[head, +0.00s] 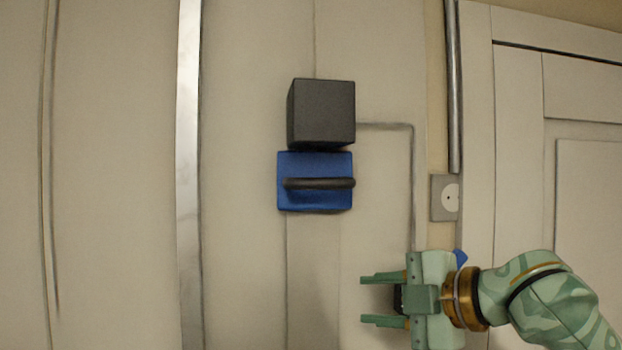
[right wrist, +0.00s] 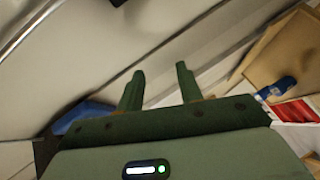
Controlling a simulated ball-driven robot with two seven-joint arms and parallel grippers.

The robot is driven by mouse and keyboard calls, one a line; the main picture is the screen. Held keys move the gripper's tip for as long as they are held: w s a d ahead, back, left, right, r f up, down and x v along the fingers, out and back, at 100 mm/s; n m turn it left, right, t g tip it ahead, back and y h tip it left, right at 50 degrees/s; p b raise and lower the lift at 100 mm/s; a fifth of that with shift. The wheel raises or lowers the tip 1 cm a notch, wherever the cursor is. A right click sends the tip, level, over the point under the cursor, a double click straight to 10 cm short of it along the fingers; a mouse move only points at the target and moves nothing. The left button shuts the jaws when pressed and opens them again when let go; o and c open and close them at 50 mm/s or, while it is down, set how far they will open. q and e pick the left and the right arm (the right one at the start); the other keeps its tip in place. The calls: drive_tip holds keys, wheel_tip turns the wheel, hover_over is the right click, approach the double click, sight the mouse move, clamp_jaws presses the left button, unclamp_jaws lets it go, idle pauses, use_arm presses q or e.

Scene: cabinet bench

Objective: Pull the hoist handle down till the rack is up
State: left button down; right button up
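The hoist handle is a dark horizontal bar (head: 320,184) on a blue block (head: 315,201) in the head view. A dark grey box (head: 321,112) sits just above the blue block. My right gripper (head: 364,300) is below and to the right of the handle, apart from it. Its two green fingers are spread with nothing between them. In the right wrist view the fingers (right wrist: 160,84) are also apart and empty. My left gripper is in neither view. I cannot make out the rack for certain.
A vertical metal strip (head: 189,150) runs left of the handle. A grey pipe (head: 453,90) and a wall socket plate (head: 444,198) are to the right. The right wrist view shows a tan box (right wrist: 290,55), a blue object (right wrist: 280,89) and a red-and-white thing (right wrist: 296,111) at right.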

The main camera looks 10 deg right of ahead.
drive_tip(key=s+d+r+n+y, duration=0.2)
drive_tip(key=s+r, duration=0.3)
drive_tip(key=r, duration=0.6)
drive_tip(key=n+y, duration=0.1)
drive_tip(key=n, duration=0.1)
approach(330, 184)
drive_tip(key=p+x, duration=0.3)
drive_tip(key=x, duration=0.8)
drive_tip(key=shift+w+a+p, duration=0.15)
drive_tip(key=shift+a+p, duration=0.05)
drive_tip(key=shift+p, duration=0.1)
clamp_jaws()
